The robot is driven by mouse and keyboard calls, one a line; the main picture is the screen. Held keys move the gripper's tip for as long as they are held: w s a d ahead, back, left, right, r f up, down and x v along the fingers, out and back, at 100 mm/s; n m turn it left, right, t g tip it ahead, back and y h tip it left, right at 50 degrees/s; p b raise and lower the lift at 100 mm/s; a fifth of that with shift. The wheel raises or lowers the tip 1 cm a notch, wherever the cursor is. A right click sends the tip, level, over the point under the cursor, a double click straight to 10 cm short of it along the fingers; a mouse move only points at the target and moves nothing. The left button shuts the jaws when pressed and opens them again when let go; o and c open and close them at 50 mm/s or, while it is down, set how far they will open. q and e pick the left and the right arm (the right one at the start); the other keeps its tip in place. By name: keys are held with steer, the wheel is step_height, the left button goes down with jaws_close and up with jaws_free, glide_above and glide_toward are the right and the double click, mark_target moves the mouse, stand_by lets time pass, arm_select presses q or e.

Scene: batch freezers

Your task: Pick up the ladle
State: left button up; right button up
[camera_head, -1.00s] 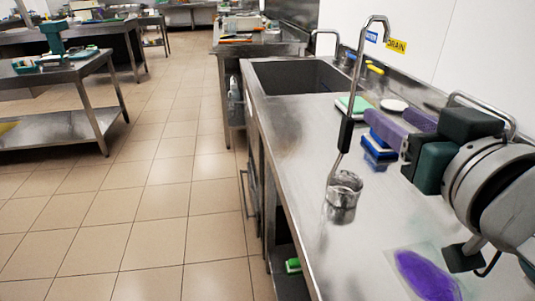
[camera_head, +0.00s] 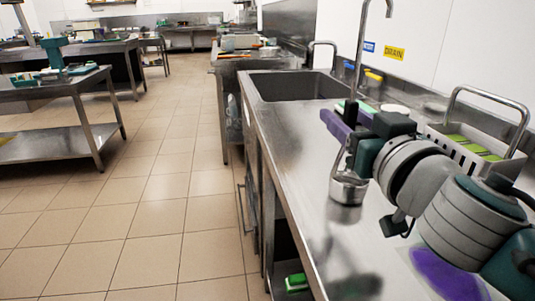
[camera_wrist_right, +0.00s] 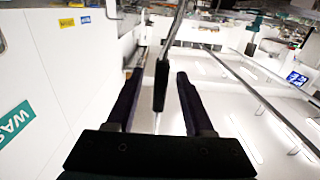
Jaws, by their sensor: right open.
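The ladle (camera_head: 348,188) stands upright on the steel counter (camera_head: 290,150), its metal bowl low and its long handle rising to a hook at the top. My right gripper (camera_head: 344,112) is open at the height of the handle, its purple fingers pointing toward the back left. In the right wrist view, the handle's black grip (camera_wrist_right: 161,85) stands between the two spread dark fingers (camera_wrist_right: 158,82), with gaps on both sides. My right wrist and fingers hide part of the handle in the head view. My left gripper is not in view.
A sink (camera_head: 290,86) lies at the counter's far end. A light basket with green items (camera_head: 470,150) stands right, behind my right arm. A purple patch (camera_head: 445,272) lies on the near counter. The counter left of the ladle is clear.

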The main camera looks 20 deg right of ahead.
steer(key=shift+x, duration=1.35)
jaws_close()
stand_by(0.3)
